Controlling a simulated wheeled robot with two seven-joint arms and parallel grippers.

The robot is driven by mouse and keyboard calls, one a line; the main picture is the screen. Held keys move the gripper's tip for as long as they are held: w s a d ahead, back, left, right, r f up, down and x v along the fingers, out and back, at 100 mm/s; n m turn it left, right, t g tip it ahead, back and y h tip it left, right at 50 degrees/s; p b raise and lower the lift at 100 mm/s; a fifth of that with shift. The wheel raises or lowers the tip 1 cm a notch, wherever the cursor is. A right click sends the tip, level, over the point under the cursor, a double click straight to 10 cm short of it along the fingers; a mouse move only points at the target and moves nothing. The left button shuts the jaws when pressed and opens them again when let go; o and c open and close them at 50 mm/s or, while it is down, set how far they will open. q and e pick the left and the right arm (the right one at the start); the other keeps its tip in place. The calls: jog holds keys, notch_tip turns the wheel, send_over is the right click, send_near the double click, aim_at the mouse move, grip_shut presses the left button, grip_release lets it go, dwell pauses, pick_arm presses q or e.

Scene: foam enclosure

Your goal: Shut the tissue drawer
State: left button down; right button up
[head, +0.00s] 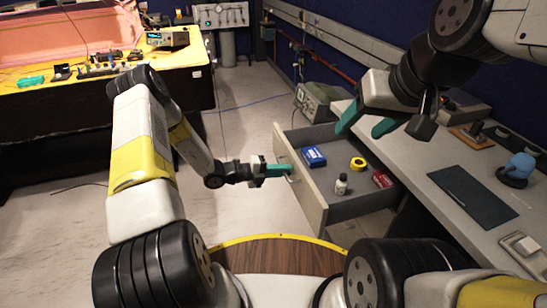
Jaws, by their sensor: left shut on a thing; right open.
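The drawer (312,199) is pulled out from the grey desk, its pale front panel facing left. A blue box (314,157), a yellow ring-shaped roll (358,164), a small white bottle (341,184) and a red item (382,179) are in it. My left gripper (283,170) is at the outer face of the drawer front, its green fingers shut on the drawer handle (293,177), which is partly hidden by them. My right gripper (367,125) is open and empty above the back of the drawer and the desk edge.
A yellow-topped bench (100,75) with electronics stands far left. Floor between bench and drawer is clear.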

pick_arm(q)
jog(key=r+x, duration=0.1)
jog(key=x, duration=0.6)
jog(key=r+x, duration=0.2)
jog(key=x, duration=0.5)
jog(key=d+r+x, duration=0.1)
jog(key=x, duration=0.7)
jog(key=shift+r, duration=0.25)
jog(key=c, duration=1.5)
grip_release()
jog(key=shift+w, duration=0.1)
jog(key=v, duration=0.7)
jog(key=shift+a+r, duration=0.1)
jog(key=shift+a, duration=0.3)
